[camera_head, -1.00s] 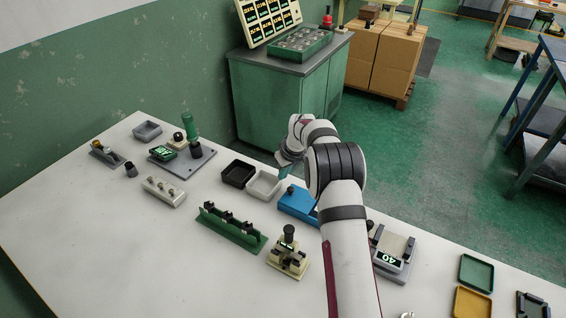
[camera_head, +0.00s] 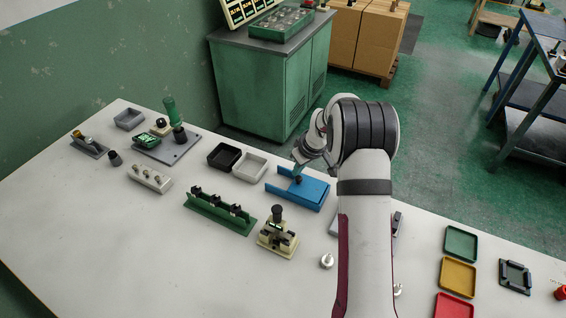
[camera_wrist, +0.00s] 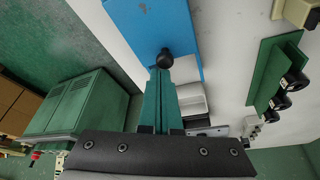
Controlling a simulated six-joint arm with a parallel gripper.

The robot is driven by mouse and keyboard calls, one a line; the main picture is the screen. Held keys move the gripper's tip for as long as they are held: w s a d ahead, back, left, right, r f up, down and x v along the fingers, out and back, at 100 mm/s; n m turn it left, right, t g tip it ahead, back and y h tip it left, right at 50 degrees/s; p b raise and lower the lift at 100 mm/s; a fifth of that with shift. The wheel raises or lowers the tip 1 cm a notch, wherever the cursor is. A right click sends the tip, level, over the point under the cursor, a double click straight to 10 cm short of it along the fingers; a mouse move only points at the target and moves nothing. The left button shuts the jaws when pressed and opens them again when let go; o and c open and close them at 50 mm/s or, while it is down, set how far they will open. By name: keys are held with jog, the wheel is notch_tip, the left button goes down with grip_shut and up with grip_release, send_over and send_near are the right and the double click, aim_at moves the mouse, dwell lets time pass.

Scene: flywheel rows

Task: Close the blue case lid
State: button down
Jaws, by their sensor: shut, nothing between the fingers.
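The blue case (camera_head: 311,196) lies on the white table, right of the small trays. It has raised long sides and a flat blue top. A round black knob (camera_head: 298,180) stands at its left-hand part. My gripper (camera_head: 297,172) is over that end of the case, with its green fingers shut and empty. The knob (camera_wrist: 165,58) is right at the tips of my shut fingers (camera_wrist: 160,75). I cannot tell whether they touch it, nor how far open the lid is.
A black tray (camera_head: 224,156) and a white tray (camera_head: 250,167) sit left of the case. A green rack (camera_head: 220,211) and a cream fixture (camera_head: 278,238) stand nearer. Green, yellow and red trays lie at the right. Bare table lies in front on the left.

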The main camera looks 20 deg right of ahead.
jog(key=shift+s+d, duration=0.2)
jog(key=shift+s, duration=0.05)
jog(key=w, duration=0.1)
jog(key=w+a, duration=0.1)
jog(key=w, duration=0.2)
jog(key=shift+a+r, duration=0.15)
jog(key=shift+r, duration=0.2)
jog(key=v, duration=1)
jog(key=s+a+r+m, duration=0.2)
jog(key=s+a+r, duration=0.3)
jog(key=s, duration=0.2)
jog(key=s+a+r+m+g, duration=0.25)
jog(key=s+a, duration=0.45)
jog(key=s, duration=0.7)
jog(key=s+a+f+m, duration=0.1)
jog(key=s+a+m, duration=0.1)
jog(key=s, duration=0.7)
jog(key=s+a+f+m+g, duration=0.1)
jog(key=s+a+m, duration=0.1)
jog(key=s, duration=0.7)
jog(key=shift+m+y, duration=0.3)
jog(key=shift+m, duration=0.05)
jog(key=shift+g, duration=0.25)
